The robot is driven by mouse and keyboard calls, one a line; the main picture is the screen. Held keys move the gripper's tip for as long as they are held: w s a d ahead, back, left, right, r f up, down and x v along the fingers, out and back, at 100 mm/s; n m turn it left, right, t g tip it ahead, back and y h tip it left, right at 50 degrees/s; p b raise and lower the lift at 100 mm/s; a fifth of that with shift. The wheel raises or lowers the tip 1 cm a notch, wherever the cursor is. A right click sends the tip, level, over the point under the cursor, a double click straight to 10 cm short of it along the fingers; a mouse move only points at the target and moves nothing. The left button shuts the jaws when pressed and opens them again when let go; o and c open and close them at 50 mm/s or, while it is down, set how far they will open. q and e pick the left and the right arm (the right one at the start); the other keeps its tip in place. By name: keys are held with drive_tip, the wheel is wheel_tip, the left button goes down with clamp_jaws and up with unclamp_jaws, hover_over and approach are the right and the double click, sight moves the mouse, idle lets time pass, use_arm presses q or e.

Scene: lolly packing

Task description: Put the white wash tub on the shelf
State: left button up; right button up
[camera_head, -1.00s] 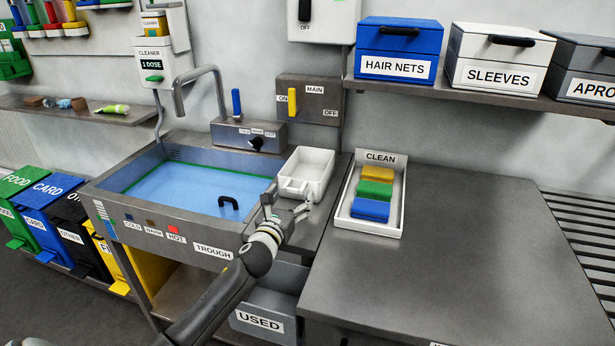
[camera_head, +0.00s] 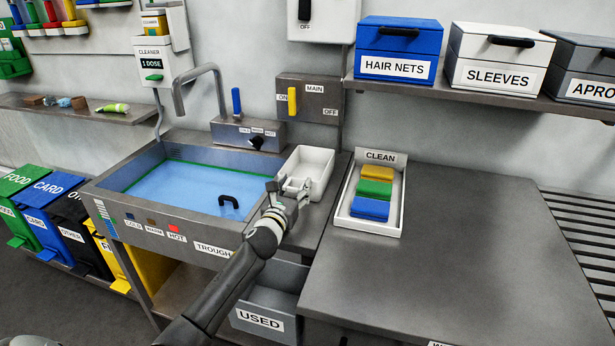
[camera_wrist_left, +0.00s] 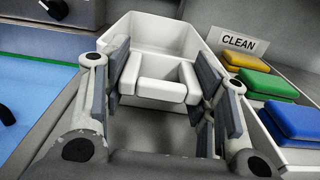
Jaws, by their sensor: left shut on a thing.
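The white wash tub (camera_head: 317,161) stands on the ledge right of the sink, upright and empty as far as I can see. My left gripper (camera_head: 291,186) is at the tub's near side, shut on its front handle. In the left wrist view the tub (camera_wrist_left: 190,38) is ahead, with its blocky white handle (camera_wrist_left: 155,88) between the two finger pads of the left gripper (camera_wrist_left: 163,85). A shelf (camera_head: 475,92) on the right wall carries boxes. Another shelf (camera_head: 75,112) on the left wall holds small items. My right gripper is not in view.
The water-filled trough (camera_head: 180,185) with its tap (camera_head: 200,80) is left of the tub. A white CLEAN tray (camera_head: 375,227) with coloured cloths is close on the right. The grey worktop (camera_head: 470,260) is clear. An open USED bin (camera_head: 262,300) is below.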

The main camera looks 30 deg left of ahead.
use_arm(q)
drive_tip(key=c, duration=0.5)
drive_tip(key=shift+r, duration=0.1)
drive_tip(key=shift+r, duration=0.4)
wheel_tip(320, 180, up, 2)
drive_tip(key=shift+r, duration=0.15)
drive_tip(key=s+a+r, duration=0.5)
drive_tip(key=s+r, duration=0.4)
drive_tip(key=s, duration=0.4)
drive_tip(key=shift+a+r, duration=0.15)
drive_tip(key=shift+r, duration=0.25)
